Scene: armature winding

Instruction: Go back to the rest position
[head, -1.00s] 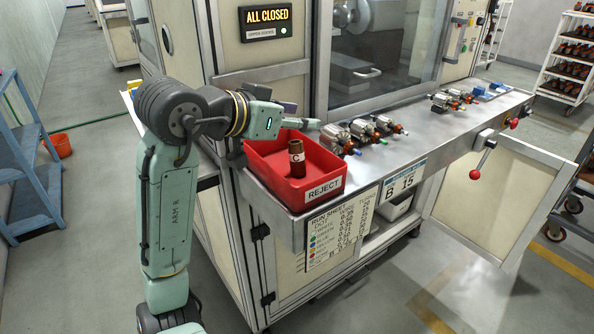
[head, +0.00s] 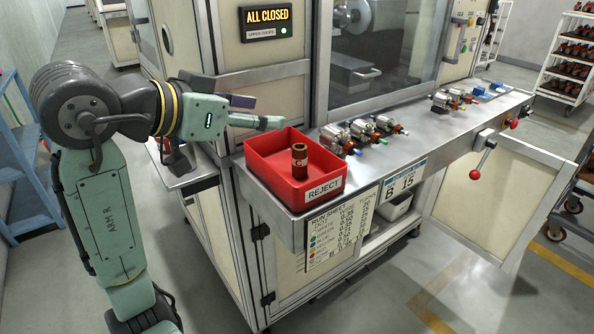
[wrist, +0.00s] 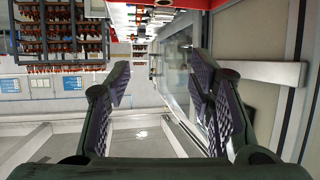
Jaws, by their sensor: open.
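My gripper (wrist: 158,95) is open and empty in the wrist view, its two dark ridged fingers spread apart. In the head view my gripper (head: 258,112) is at the left, level with the machine front, just left of and above the back of the red reject bin. My arm bends at the elbow at the far left. The red bin (head: 262,178) sits on the left end of the metal shelf.
Several armatures (head: 362,131) lie on the metal shelf (head: 420,141) right of the bin. The machine's cabinet and window stand behind. A blue stepladder (head: 28,170) is at the left. A rack of brown spools (head: 573,52) is at the far right. The floor at the front is clear.

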